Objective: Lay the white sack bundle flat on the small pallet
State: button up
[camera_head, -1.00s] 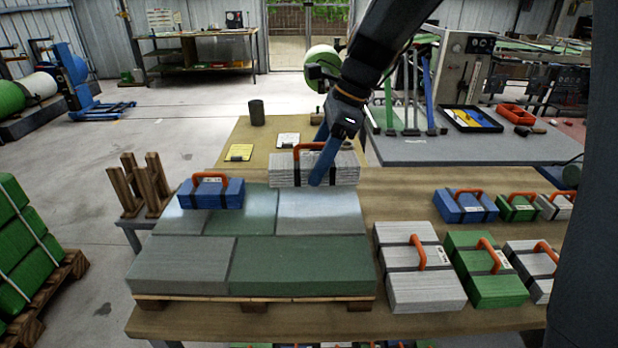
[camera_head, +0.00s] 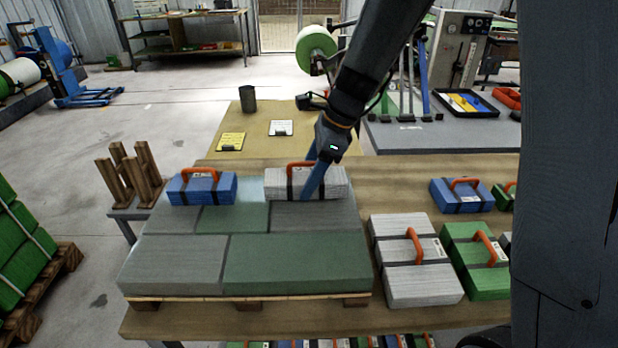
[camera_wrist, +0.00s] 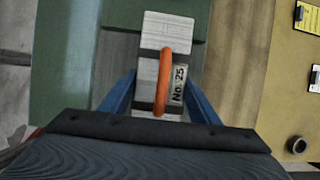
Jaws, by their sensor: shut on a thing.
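The white sack bundle (camera_head: 335,185) has an orange handle, dark straps and a label reading No. 25 in the wrist view (camera_wrist: 157,35). My gripper (camera_head: 307,190) is shut on it, with a blue finger on each side in the wrist view (camera_wrist: 165,100). The bundle looks level at the back right of the small pallet (camera_head: 190,300), which bears a layer of grey and green slabs (camera_head: 295,262). I cannot tell whether the bundle touches the slabs or hangs just above them. Its underside is hidden.
A blue bundle (camera_head: 187,190) sits on the pallet's back left. Larger white (camera_head: 420,285) and green (camera_head: 487,283) bundles stand on the table right of the pallet. A wooden rack (camera_head: 128,180) is at left. The slabs' front part is clear.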

jog(key=shift+f, duration=0.3)
jog(key=o, duration=1.2)
jog(key=shift+f, duration=0.1)
jog(key=shift+c, duration=0.2)
jog(key=b+v, duration=0.2)
jog(key=v, duration=1)
